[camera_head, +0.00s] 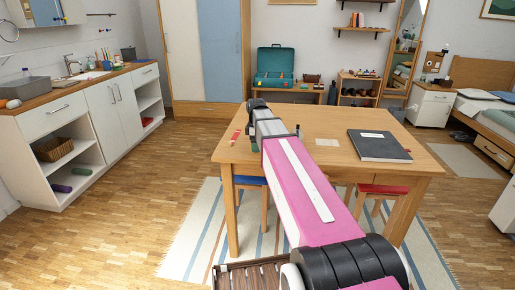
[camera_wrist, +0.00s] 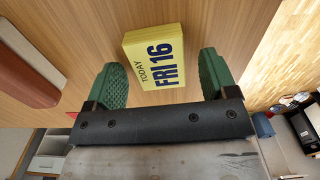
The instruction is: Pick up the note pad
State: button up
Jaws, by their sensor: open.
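The note pad (camera_wrist: 155,58) is a yellow block with dark print reading "TODAY FRI 16". It lies on the wooden surface in the wrist view. My gripper (camera_wrist: 162,80) is open, with one green ridged finger to the left of the pad's near part and the other to its right. In the head view my arm reaches over the wooden table (camera_head: 330,123), and I cannot make out the pad there.
A reddish-brown book-like object (camera_wrist: 22,82) lies left of my gripper in the wrist view. A large black book (camera_head: 379,146) lies at the table's right, and a small pale card (camera_head: 327,142) lies near the front edge. Stools stand under the table.

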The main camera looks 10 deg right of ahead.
jog(key=c, duration=1)
